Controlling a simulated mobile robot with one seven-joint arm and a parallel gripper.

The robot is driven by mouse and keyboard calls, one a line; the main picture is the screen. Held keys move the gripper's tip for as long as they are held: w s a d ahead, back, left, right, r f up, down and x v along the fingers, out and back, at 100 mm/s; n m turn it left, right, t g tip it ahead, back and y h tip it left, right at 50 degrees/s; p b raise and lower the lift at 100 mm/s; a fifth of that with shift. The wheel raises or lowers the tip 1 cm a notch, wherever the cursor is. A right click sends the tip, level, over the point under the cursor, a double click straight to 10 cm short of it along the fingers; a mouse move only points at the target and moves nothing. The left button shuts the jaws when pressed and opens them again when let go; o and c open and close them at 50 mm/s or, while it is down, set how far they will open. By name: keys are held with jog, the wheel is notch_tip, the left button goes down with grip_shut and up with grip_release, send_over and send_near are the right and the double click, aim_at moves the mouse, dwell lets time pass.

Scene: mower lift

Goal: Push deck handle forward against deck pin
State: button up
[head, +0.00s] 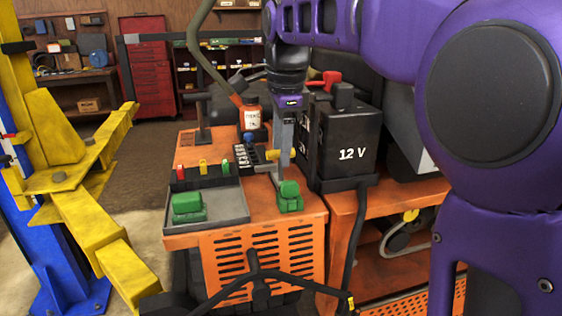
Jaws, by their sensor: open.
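My gripper (284,150) hangs down over the orange mower body (262,255), left of the battery. Its jaws are open, with a long grey part below the purple wrist. A green block (289,196) shows just below it; I cannot tell whether they touch. A dark T-shaped handle (199,115) stands upright at the back left of the orange body, apart from my gripper. I cannot tell whether it is the deck handle. No deck pin can be made out for sure.
A black 12 V battery (350,155) stands close right of my gripper. A grey tray (238,208) holds another green block (188,207). Yellow lift arms (95,225) reach in from the left. A red tool cabinet (147,65) stands far back.

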jog(key=shift+w+f, duration=0.2)
jog(key=shift+f, duration=1)
grip_shut()
dwell(0.6)
